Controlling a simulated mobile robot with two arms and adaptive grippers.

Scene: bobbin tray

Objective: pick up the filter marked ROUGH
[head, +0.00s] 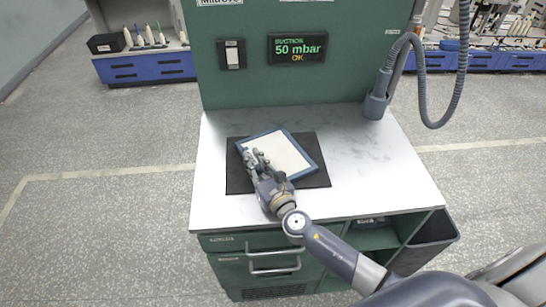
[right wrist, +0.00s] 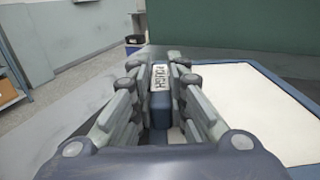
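The filter (head: 286,152) is a flat white panel in a blue frame. It lies over the dark mat on the bench, turned at an angle to it. In the right wrist view its white panel (right wrist: 262,105) fills the right side, and a label reading ROUGH (right wrist: 160,78) shows on its frame. My right gripper (head: 252,158) is at the left side of the frame. In the right wrist view its fingers (right wrist: 160,88) stand close on both sides of the labelled bar and look shut on it. Whether the filter is clear of the mat is hard to tell. My left gripper is not in view.
The dark mat (head: 240,182) lies on the white bench top (head: 365,165), which is clear to the right. A green back panel (head: 300,85) holds a display reading 50 mbar OK (head: 297,47). A grey hose (head: 421,85) hangs at the right. An open bin (head: 432,235) is below right.

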